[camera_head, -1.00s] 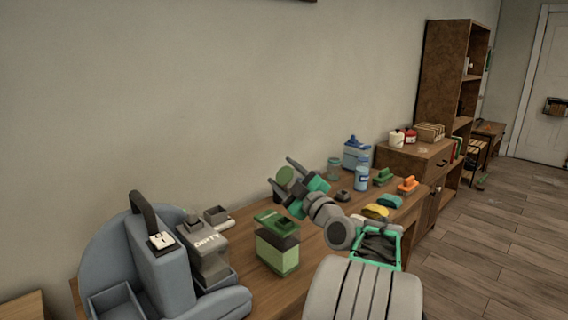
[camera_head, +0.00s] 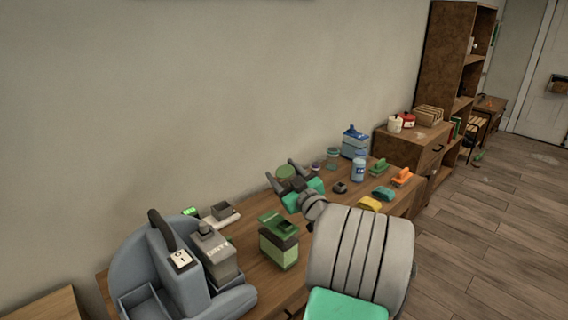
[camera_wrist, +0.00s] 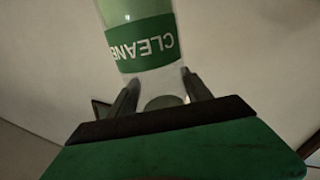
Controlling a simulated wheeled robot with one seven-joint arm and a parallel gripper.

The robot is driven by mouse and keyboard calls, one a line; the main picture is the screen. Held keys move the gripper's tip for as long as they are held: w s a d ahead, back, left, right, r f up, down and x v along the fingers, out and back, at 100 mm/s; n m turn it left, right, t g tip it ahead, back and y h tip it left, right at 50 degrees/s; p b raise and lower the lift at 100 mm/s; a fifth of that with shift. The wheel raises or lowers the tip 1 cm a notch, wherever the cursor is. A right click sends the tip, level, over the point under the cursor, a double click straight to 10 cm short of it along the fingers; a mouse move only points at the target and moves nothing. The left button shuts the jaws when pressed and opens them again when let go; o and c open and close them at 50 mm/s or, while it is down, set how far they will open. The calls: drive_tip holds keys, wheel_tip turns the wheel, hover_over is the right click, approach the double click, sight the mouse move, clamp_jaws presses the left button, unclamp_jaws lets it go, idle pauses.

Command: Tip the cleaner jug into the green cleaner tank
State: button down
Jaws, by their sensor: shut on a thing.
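The cleaner jug (camera_wrist: 142,30) fills the top of the wrist view, pale green with a dark green label whose letters read upside down. My gripper (camera_wrist: 158,80) is shut on it, with a finger on each side of its clear lower part. In the head view my gripper (camera_head: 281,170) is above the table, and a round green piece (camera_head: 286,173), likely the jug, shows between the fingers. The green cleaner tank (camera_head: 279,247) stands on the table, nearer than my gripper and below it in the picture. Whether its top is open I cannot tell.
A blue-grey machine (camera_head: 180,265) with a grey tank (camera_head: 218,258) stands left of the green tank. A blue jug (camera_head: 355,145), a blue-white bottle (camera_head: 358,170), a yellow sponge (camera_head: 370,203) and brushes are on the table's far right. The wall is close behind.

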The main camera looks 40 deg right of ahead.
sight(281, 167)
drive_tip(key=r+m+p, duration=0.2)
drive_tip(key=p, duration=0.1)
drive_tip(key=r+m+p, duration=0.1)
drive_tip(key=p, duration=0.1)
drive_tip(key=shift+a+g, duration=0.3)
drive_tip(key=shift+r+m+p, duration=0.15)
drive_tip(key=shift+m+p, duration=0.25)
drive_tip(key=shift+p, duration=0.25)
drive_tip(key=shift+a, duration=0.1)
